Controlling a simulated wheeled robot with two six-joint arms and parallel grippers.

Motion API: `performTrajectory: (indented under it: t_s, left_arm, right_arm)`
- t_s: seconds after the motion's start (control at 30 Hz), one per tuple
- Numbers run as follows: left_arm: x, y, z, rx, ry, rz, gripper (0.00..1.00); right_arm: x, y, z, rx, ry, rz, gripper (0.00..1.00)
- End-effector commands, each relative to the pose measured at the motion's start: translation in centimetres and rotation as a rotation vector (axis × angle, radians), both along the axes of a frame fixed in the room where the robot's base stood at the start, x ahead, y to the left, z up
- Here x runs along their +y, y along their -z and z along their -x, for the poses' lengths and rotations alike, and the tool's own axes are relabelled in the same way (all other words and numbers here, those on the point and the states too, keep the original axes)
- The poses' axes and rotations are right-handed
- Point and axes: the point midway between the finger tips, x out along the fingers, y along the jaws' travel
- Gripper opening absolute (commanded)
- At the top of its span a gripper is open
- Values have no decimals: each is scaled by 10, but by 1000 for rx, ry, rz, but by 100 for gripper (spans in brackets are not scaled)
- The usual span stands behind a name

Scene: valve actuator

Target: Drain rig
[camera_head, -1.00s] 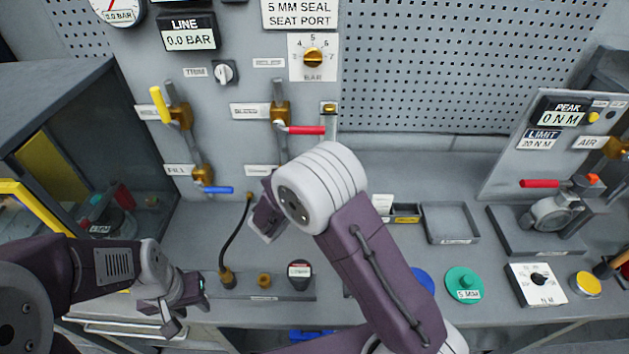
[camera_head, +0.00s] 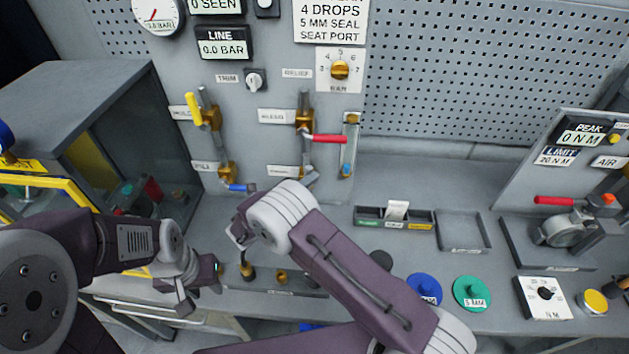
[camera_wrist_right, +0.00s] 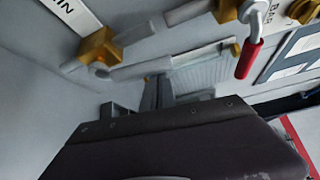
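The wall panel carries a yellow-handled valve (camera_head: 193,108), a red-handled valve (camera_head: 330,138) and a blue-handled valve (camera_head: 241,187). The red handle points right, the blue one nearly level. The red handle also shows in the right wrist view (camera_wrist_right: 249,60). The line display (camera_head: 222,45) reads 0.0 BAR. My right gripper (camera_head: 238,232) hangs below the valves, above a hose end fitting (camera_head: 247,270); its fingers are unclear. In the right wrist view a dark part of mine covers the bottom. My left gripper (camera_head: 203,292) is open and empty at the bench's front left.
A brass fitting (camera_head: 282,277) sits on a strip at the bench front. A small parts tray (camera_head: 394,224), an empty tray (camera_head: 463,232), a blue disc (camera_head: 424,288) and a green disc (camera_head: 472,293) lie to the right. An open cabinet (camera_head: 100,150) stands at left.

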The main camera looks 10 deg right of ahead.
Motion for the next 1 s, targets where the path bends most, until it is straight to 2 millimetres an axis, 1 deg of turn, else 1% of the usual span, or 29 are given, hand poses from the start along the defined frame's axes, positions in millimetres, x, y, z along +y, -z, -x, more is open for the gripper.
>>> performTrajectory:
  t_s: [0.3, 0.8, 1.0]
  left_arm:
    - [0, 0, 0, 0, 0, 0, 36]
    - [0, -1, 0, 0, 0, 0, 36]
    - [0, -8, 0, 0, 0, 0, 36]
  right_arm:
    - [4, -2, -2, -2, -2, -3, 0]
    - [4, -2, -2, -2, -3, -4, 0]
    - [-1, -4, 2, -1, -1, -2, 0]
